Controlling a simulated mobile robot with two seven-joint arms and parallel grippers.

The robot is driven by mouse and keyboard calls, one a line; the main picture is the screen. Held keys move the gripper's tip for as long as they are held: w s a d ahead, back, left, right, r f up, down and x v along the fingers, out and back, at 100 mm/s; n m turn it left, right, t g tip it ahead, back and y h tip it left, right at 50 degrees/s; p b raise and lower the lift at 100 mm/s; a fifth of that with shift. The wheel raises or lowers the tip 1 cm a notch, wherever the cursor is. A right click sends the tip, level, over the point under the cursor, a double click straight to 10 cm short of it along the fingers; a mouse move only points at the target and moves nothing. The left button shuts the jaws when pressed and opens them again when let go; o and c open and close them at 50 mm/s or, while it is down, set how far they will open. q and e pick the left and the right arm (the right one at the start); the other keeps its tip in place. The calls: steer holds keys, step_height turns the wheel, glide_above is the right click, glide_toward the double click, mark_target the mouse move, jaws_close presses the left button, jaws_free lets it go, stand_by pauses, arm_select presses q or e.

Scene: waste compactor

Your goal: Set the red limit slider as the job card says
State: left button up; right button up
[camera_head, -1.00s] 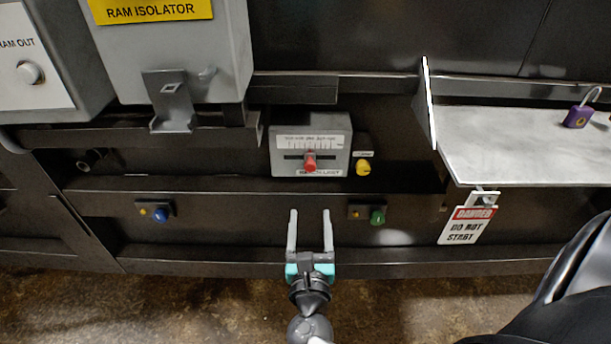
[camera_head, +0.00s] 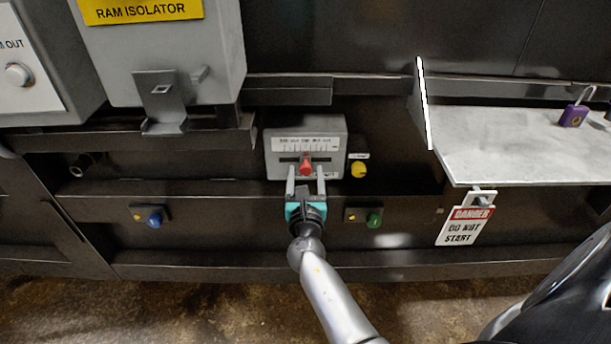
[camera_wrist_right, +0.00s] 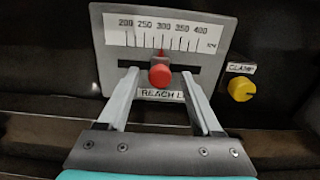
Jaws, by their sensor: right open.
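The red limit slider (camera_head: 305,166) is a red knob in a dark horizontal slot on a grey box (camera_head: 334,128). In the right wrist view the red knob (camera_wrist_right: 160,76) stands below a white scale (camera_wrist_right: 163,33) marked 200 to 400, with its pointer near 300. A label under it is partly hidden and starts "REACH L". My right gripper (camera_head: 306,177) is open, its fingers in front of the box. The fingers (camera_wrist_right: 160,90) lie to either side of the knob, with gaps on both sides. My left gripper is not in view. No job card is readable here.
A yellow clamp knob (camera_head: 358,170) is right of the box. Blue (camera_head: 155,217) and green (camera_head: 374,218) knobs sit lower. A grey shelf (camera_head: 500,150) holds a purple padlock (camera_head: 573,115); a danger tag (camera_head: 465,225) hangs below. The ram isolator box (camera_head: 170,60) is upper left.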

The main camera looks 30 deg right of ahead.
steer(key=shift+w, duration=0.1)
steer(key=shift+c, duration=0.2)
jaws_close()
stand_by(0.4)
steer(key=shift+d, duration=0.1)
stand_by(0.8)
